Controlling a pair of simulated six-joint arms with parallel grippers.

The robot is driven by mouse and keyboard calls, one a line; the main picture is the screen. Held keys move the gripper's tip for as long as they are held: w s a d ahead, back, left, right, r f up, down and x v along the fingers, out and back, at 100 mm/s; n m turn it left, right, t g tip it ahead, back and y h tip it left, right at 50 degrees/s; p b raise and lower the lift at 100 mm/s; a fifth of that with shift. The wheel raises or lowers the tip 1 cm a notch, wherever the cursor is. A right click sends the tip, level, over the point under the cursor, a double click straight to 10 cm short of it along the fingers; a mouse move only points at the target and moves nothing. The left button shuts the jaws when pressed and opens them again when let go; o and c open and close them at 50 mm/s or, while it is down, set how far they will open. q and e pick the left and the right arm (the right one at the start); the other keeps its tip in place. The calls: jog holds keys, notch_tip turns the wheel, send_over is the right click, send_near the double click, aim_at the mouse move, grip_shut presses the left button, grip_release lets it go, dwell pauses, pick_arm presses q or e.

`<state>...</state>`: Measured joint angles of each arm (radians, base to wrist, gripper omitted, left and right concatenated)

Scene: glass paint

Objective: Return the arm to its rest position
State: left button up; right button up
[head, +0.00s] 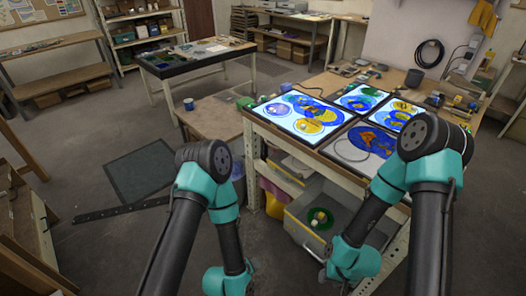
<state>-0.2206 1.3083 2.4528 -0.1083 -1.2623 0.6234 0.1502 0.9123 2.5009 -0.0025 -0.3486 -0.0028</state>
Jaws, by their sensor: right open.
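My left arm (205,165) is folded with its elbow up and its forearm pointing down. Its wrist (228,280) is at the bottom edge and its gripper is out of the picture. My right arm (430,140) is also bent with its elbow high in front of the worktable. Its forearm slopes down and left to the wrist (352,260). My right gripper (323,278) shows only as a small dark part beside the wrist, open, low in front of the table's drawer. I see nothing held in it.
The worktable (285,145) carries lit panels with blue and yellow painted glass (305,118) and a darker panel (350,150). Below it a grey drawer (300,232) holds a green round item (320,218). A dark mat (150,170) lies on open floor at left.

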pick_arm(q)
jog(key=s+a+r+m+g+y, duration=0.1)
jog(key=s+a+r+g, duration=0.1)
jog(key=a, duration=0.7)
jog(key=s+a+r+m+g+y, duration=0.1)
jog(key=s+a+g, duration=0.3)
jog(key=a, duration=0.5)
jog(key=shift+r+m, duration=0.45)
jog(key=shift+m, duration=0.25)
